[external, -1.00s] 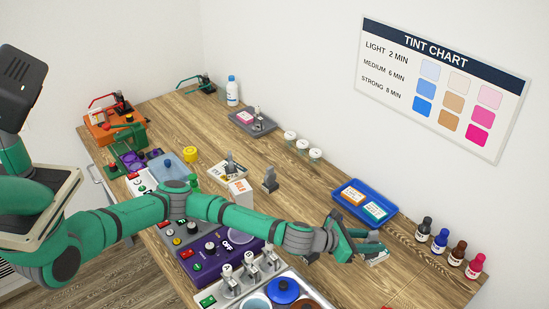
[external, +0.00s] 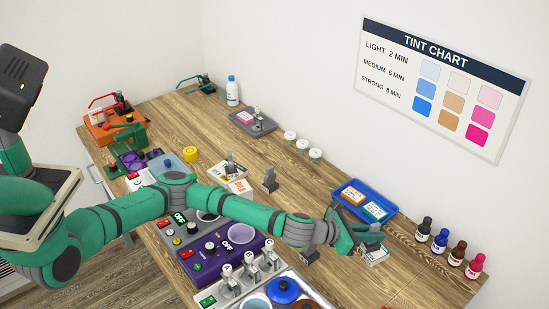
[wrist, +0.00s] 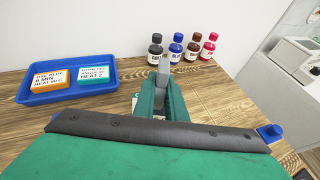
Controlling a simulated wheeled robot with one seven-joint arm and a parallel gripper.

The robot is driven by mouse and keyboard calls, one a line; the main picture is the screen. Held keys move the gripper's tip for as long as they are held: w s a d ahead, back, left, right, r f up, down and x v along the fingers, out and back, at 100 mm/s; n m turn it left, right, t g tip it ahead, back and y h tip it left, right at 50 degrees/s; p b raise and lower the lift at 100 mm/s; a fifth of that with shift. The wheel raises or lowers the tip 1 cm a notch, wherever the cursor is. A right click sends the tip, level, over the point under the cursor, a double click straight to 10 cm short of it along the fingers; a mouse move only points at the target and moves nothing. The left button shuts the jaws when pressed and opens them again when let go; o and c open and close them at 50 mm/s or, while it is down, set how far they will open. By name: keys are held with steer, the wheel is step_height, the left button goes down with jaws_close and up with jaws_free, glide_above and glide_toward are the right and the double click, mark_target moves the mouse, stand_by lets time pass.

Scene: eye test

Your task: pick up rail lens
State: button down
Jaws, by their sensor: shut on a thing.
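My gripper (external: 369,238) is at the right of the bench, in front of the blue tray. Its green fingers point down to a small pale grey piece (external: 377,257), which I take to be the rail lens. In the wrist view my gripper (wrist: 162,88) is shut on a narrow grey upright part (wrist: 163,68) that stands up between the fingers. The lower part of this piece is mostly hidden by the fingers. I cannot tell whether it touches the bench.
The blue tray (wrist: 28,97) with an orange and a teal labelled block lies left of my gripper in the wrist view. Several small bottles (wrist: 192,48) stand just beyond it. A grey stand (external: 270,181) is further left on the wooden bench (external: 320,200).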

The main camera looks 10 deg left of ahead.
steer(key=a+r, duration=0.1)
steer(key=r, duration=0.1)
steer(key=s+a+r, duration=0.1)
steer(key=a+r, duration=0.1)
steer(key=s+a+r, duration=0.1)
steer(key=r, duration=0.1)
steer(key=shift+s+a, duration=0.2)
steer(key=shift+s, duration=0.05)
steer(key=s+v, duration=0.1)
steer(key=v, duration=0.8)
glide_toward(380, 229)
steer(key=w+d, duration=0.2)
steer(key=d, duration=0.1)
steer(key=w+d, duration=0.1)
steer(key=d, duration=0.1)
steer(key=shift+w+d+f, duration=0.2)
steer(key=shift+w+f, duration=0.1)
steer(key=shift+f, duration=0.05)
steer(key=d+f, duration=0.1)
steer(key=w+d+f, duration=0.1)
steer(key=f, duration=0.1)
steer(key=w+d+f, duration=0.1)
steer(key=shift+f, duration=0.3)
steer(key=shift+w+d+f, duration=0.15)
steer(key=shift+d+f, duration=0.3)
steer(key=shift+f, duration=1.55)
steer(key=shift+f, duration=0.15)
